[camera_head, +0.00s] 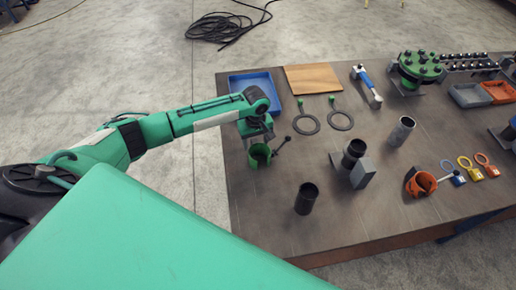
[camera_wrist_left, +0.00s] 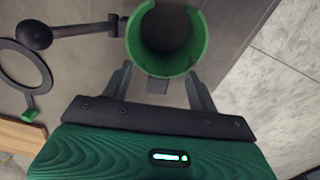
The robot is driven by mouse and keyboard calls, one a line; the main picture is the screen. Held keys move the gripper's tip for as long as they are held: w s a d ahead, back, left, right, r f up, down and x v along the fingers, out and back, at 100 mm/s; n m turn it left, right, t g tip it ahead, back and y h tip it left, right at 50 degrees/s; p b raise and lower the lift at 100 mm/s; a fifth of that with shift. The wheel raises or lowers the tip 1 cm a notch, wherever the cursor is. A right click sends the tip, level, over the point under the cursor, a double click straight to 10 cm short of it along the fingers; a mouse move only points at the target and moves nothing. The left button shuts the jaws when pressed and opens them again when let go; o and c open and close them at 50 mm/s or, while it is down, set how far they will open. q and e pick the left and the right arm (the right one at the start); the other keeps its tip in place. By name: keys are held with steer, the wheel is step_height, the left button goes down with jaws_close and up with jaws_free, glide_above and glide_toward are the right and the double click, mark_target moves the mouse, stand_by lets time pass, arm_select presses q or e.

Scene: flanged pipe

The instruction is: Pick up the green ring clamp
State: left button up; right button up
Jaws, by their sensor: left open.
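The green ring clamp (camera_head: 260,156) stands on the table near its left edge, below my left gripper in the head view. Its black handle with a ball knob (camera_head: 287,139) sticks out to the right. In the left wrist view, the green ring clamp (camera_wrist_left: 163,66) shows as an open cylinder with a dark inside, its handle pointing left. My left gripper (camera_head: 258,141) is open and very close to the clamp. In the left wrist view its two fingers (camera_wrist_left: 158,75) sit apart at the near side of the ring; contact cannot be told. My right gripper is out of view.
Two flat black rings (camera_head: 306,123) with green tabs lie right of the clamp. A black cylinder (camera_head: 306,198) and a grey block with a pipe (camera_head: 362,174) stand nearby. A blue tray (camera_head: 240,82) lies behind. An orange clamp (camera_head: 421,184) stands farther right.

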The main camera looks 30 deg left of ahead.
arm_select(q)
steer(key=shift+f, duration=1.25)
jaws_close()
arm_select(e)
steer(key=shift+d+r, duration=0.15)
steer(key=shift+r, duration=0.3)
arm_select(q)
steer(key=shift+r, duration=0.15)
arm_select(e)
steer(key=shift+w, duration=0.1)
arm_select(q)
steer(key=shift+w+r, duration=0.1)
steer(key=shift+r, duration=0.5)
step_height(320, 180, up, 19)
steer(key=b, duration=0.4)
steer(key=shift+f, duration=0.15)
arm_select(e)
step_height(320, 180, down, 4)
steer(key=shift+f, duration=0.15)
